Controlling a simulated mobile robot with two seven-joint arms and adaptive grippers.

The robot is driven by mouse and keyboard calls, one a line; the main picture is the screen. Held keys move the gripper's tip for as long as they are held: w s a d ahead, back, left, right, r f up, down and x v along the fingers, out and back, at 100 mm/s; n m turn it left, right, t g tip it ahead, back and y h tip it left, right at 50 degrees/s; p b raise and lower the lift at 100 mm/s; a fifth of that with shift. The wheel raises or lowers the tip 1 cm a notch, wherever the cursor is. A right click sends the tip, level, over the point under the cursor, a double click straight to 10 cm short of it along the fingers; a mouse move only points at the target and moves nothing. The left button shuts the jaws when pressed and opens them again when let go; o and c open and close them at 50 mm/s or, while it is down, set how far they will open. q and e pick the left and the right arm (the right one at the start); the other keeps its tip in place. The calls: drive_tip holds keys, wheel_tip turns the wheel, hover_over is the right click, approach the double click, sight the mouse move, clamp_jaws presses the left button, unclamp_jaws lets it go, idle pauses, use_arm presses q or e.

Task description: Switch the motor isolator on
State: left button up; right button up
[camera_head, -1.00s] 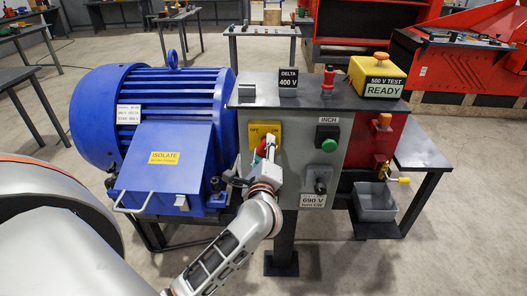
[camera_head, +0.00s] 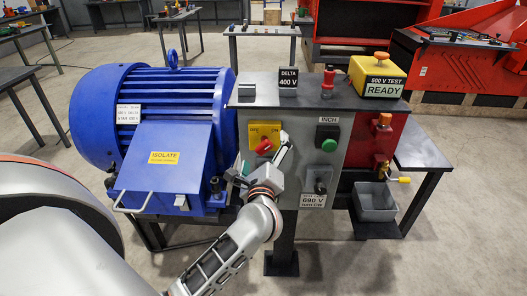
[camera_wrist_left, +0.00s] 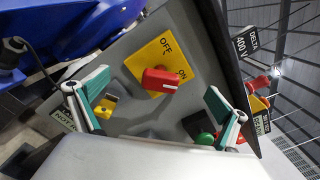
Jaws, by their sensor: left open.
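The motor isolator is a yellow plate (camera_head: 265,132) marked OFF and ON with a red knob (camera_head: 264,147) on the grey panel. In the left wrist view the yellow plate (camera_wrist_left: 156,52) and the red knob (camera_wrist_left: 158,80) show clearly. The knob's white mark is at its right end there, on the side of the ON word. My left gripper (camera_head: 262,160) is open in front of the panel. In the left wrist view its gripper fingers (camera_wrist_left: 158,96) stand wide apart on either side of the knob, which is not gripped. My right gripper is not in view.
The INCH button (camera_head: 328,144) is close to the right finger. A dark switch (camera_head: 319,181) labelled 690 V sits below it. The blue motor (camera_head: 150,112) stands left of the panel.

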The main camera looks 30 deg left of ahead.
use_arm(q)
drive_tip(key=v, duration=0.6)
drive_tip(key=shift+b, duration=0.3)
idle(0.4)
